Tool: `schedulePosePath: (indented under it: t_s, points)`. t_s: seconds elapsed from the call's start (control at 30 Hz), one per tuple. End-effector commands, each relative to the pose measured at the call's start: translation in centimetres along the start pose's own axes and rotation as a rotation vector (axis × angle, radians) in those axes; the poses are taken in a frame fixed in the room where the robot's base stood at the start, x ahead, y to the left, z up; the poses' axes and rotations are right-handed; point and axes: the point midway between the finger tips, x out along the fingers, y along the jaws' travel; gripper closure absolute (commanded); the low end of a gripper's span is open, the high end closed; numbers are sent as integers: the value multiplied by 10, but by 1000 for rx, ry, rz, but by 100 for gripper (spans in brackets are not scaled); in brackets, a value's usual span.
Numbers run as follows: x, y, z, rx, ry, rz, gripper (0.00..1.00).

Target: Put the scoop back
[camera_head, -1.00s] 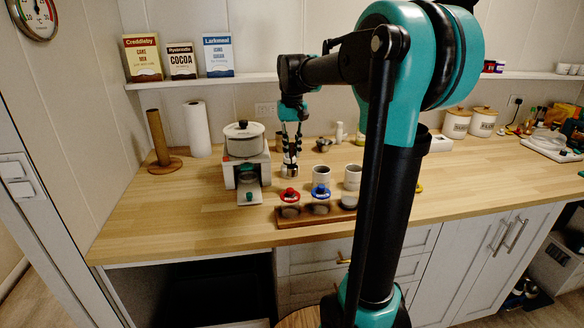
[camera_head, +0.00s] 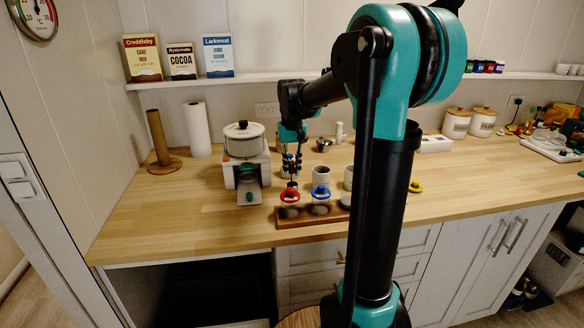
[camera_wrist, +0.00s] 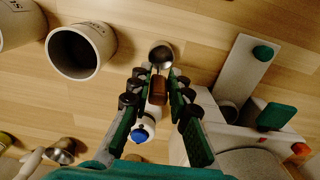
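The scoop (camera_wrist: 161,54) has a small round metal bowl and a brown handle (camera_wrist: 157,92). In the wrist view the handle lies between the finger pads and the bowl shows just past the fingertips. My gripper (camera_wrist: 160,78) appears shut on the handle; it also shows in the head view (camera_head: 291,172), low over the counter, in front of the grinder-like machine's right side. A white piece with a blue end (camera_wrist: 142,133) shows between the fingers; I cannot tell what it belongs to. In the head view the scoop is largely lost among the dark fingers.
A wooden tray (camera_head: 283,222) with a red-ringed piece (camera_head: 289,193) and a blue-ringed piece (camera_head: 320,191) is close in front of my gripper. White cups (camera_head: 321,174) stand to the right. A white machine (camera_head: 245,150) stands left.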

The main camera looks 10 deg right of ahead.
Motion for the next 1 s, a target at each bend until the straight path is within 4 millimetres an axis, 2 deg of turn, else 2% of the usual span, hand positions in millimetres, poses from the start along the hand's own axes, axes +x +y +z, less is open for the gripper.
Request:
schedulePosePath:
  t_s: [0.03, 0.13, 0.4, 0.53, 0.67, 1.0]
  points:
    - [0, 0, 0, 0, 0, 0, 74]
    - [0, 0, 0, 0, 0, 0, 63]
    - [-1, 0, 0, 0, 0, 0, 63]
    - [-8, 0, 0, 0, 0, 0, 63]
    - [-28, 0, 1, 0, 0, 0, 63]
    - [-95, 0, 0, 0, 0, 0, 63]
